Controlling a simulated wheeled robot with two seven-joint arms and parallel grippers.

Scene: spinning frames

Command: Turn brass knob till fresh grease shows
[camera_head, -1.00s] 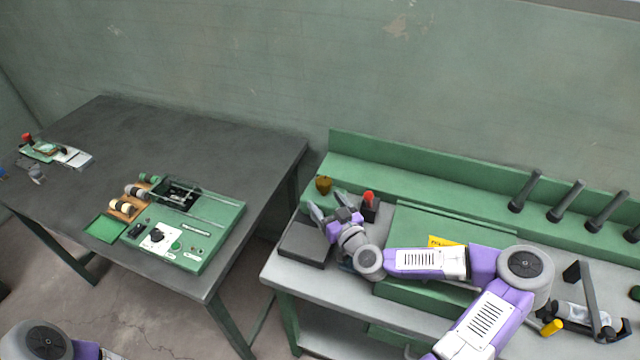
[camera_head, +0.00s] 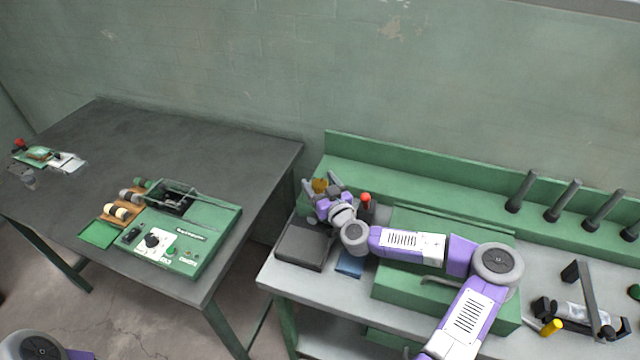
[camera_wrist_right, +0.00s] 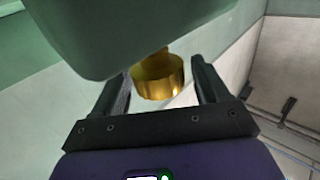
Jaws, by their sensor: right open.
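The brass knob (camera_head: 320,185) sits at the left end of the green machine on the right-hand bench. It also shows in the right wrist view (camera_wrist_right: 158,78), on a short stem below a green body. My right gripper (camera_head: 320,184) is open, with its fingers on either side of the knob. In the right wrist view the two dark fingers (camera_wrist_right: 160,82) stand left and right of the knob, with gaps showing. No grease can be made out. My left gripper is out of view; only a part of my left arm shows at the lower left.
A dark box (camera_head: 303,246) and a red-topped item (camera_head: 366,203) stand close to my right wrist. A blue piece (camera_head: 349,264) lies on the bench (camera_head: 340,315). Several dark posts (camera_head: 562,200) line the bench's back. A green control box (camera_head: 190,245) sits on the left table.

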